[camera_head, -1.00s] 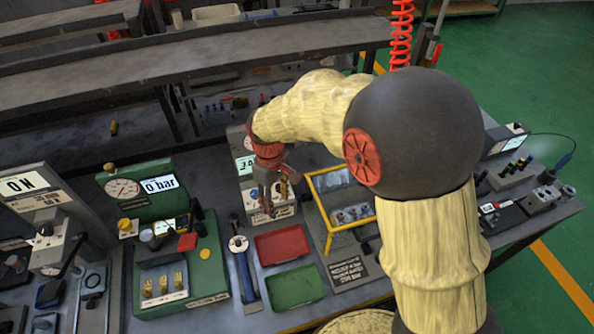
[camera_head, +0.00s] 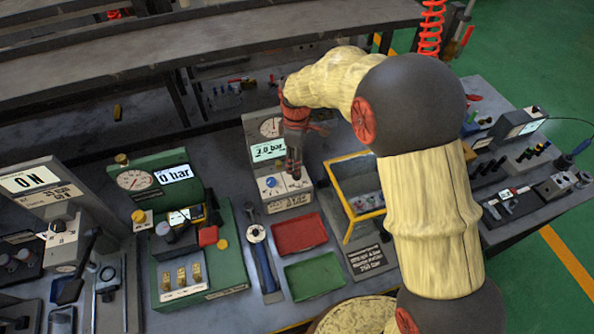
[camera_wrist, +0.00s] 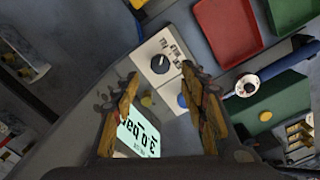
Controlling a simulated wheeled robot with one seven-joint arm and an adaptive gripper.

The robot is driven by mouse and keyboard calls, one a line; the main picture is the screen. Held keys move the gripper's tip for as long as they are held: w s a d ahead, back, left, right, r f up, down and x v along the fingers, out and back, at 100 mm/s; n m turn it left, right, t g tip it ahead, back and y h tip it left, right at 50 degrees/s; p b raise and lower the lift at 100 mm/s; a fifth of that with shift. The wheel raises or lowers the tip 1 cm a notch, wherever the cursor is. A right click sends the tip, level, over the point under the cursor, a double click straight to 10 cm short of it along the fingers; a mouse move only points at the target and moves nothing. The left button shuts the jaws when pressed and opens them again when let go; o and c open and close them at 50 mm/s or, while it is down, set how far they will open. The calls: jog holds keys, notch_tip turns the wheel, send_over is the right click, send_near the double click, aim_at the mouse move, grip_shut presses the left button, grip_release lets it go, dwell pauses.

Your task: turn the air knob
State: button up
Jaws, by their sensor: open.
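A pale control box (camera_head: 290,198) in the middle of the bench carries a gauge, a lit bar display (camera_head: 268,150) and small knobs. In the wrist view the display (camera_wrist: 137,133) appears upside down, with a blue knob (camera_wrist: 182,100) and a dark knob (camera_wrist: 160,63) on the box panel. I cannot read which knob is labelled air. My gripper (camera_head: 294,172) hangs over this box, pointing down. In the wrist view my gripper (camera_wrist: 159,75) has its fingers spread wide, with the dark knob between and beyond the tips. Nothing is held.
A red tray (camera_head: 300,234) and a green tray (camera_head: 315,278) lie in front of the box. A yellow-framed bin (camera_head: 361,226) stands close on the right. A blue-handled tool (camera_head: 263,262) lies to the left, beside a green test stand (camera_head: 222,262) showing 0 bar.

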notch_tip(320, 180, down, 6)
jog(key=shift+r+b, duration=0.1)
jog(key=shift+b, duration=0.3)
jog(key=shift+c, duration=1.2)
grip_shut()
